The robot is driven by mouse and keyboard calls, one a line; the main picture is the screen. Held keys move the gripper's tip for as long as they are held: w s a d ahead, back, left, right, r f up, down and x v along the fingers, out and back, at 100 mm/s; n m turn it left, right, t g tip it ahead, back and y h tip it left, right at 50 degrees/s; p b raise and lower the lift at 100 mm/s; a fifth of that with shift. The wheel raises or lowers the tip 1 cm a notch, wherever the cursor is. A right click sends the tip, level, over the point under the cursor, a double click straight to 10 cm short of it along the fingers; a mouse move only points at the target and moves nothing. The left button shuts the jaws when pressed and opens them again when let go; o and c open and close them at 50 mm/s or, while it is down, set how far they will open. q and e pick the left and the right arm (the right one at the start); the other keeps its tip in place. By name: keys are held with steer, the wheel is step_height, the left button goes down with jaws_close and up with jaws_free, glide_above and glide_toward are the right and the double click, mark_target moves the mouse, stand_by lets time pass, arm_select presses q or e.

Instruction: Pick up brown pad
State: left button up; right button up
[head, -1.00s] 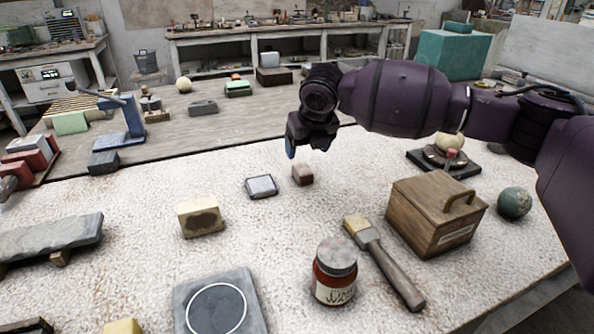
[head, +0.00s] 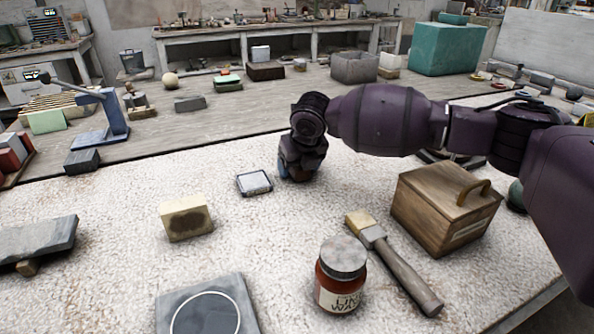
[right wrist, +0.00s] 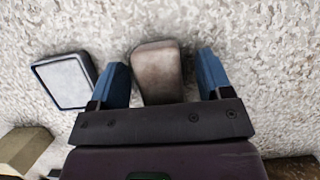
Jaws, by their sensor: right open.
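The brown pad (right wrist: 157,72) is a small block with rounded edges, lying on the speckled white tabletop. In the right wrist view it sits between the two blue fingers of my right gripper (right wrist: 163,70), with a gap visible on each side. The right gripper is open and points down at the table. In the head view the right gripper (head: 298,172) is low over the table and hides the pad. My left gripper is not in view.
A grey-white framed pad (head: 254,183) lies just left of the gripper.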

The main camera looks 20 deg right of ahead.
steer(key=shift+r, duration=0.15)
steer(key=c, duration=1)
steer(key=shift+r, duration=0.3)
arm_select(q)
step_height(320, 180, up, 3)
steer(key=p, duration=0.4)
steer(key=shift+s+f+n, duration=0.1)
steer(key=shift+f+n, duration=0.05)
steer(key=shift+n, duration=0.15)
arm_select(e)
step_height(320, 180, up, 19)
steer(key=shift+r, duration=0.2)
steer(key=o, duration=0.4)
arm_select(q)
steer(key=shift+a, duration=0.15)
arm_select(e)
steer(key=c, duration=0.5)
